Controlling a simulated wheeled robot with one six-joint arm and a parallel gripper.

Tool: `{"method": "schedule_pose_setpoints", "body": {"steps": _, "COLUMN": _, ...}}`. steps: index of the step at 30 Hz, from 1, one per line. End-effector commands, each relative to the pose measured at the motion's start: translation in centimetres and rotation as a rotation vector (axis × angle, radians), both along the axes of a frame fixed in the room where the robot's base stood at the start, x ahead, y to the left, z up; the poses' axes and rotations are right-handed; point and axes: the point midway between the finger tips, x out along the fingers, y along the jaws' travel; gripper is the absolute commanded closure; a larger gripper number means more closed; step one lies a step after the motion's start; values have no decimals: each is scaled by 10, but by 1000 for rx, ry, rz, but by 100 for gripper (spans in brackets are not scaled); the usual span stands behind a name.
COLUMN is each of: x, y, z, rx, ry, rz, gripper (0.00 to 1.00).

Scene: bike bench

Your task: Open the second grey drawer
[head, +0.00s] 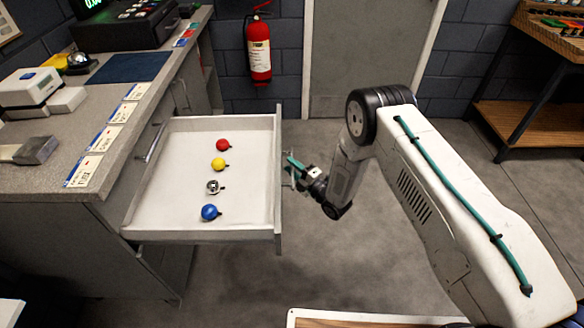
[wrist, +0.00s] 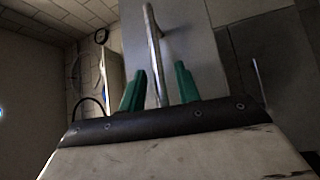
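A grey drawer (head: 278,185) is pulled far out from the bench in the head view, its pale inside showing. Several small bells lie in it: red (head: 223,145), yellow (head: 219,164), silver (head: 213,187) and blue (head: 209,212). My gripper (head: 292,172) is at the outer side of the drawer's front, by its handle. In the wrist view, the green fingers (wrist: 159,88) stand apart, with the metal bar handle (wrist: 154,45) between them. Gaps show on both sides of the bar. The grey front panel (wrist: 190,45) is behind it.
Another bar handle (head: 150,143) is on the bench front above the open drawer. The bench top (head: 110,115) carries label cards and devices. A fire extinguisher (head: 258,48) hangs on the back wall. A wooden-shelved table (head: 535,110) stands at right.

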Motion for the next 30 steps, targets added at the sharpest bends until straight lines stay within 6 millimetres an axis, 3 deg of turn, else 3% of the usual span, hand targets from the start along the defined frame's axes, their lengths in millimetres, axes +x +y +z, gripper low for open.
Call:
{"method": "schedule_pose_setpoints", "body": {"steps": 16, "x": -44, "y": -56, "z": -10, "rx": 0, "ry": 2, "rz": -3, "gripper": 68}}
{"method": "schedule_pose_setpoints", "body": {"steps": 30, "x": -49, "y": -60, "z": -11, "rx": 0, "ry": 0, "rz": 0, "gripper": 68}}
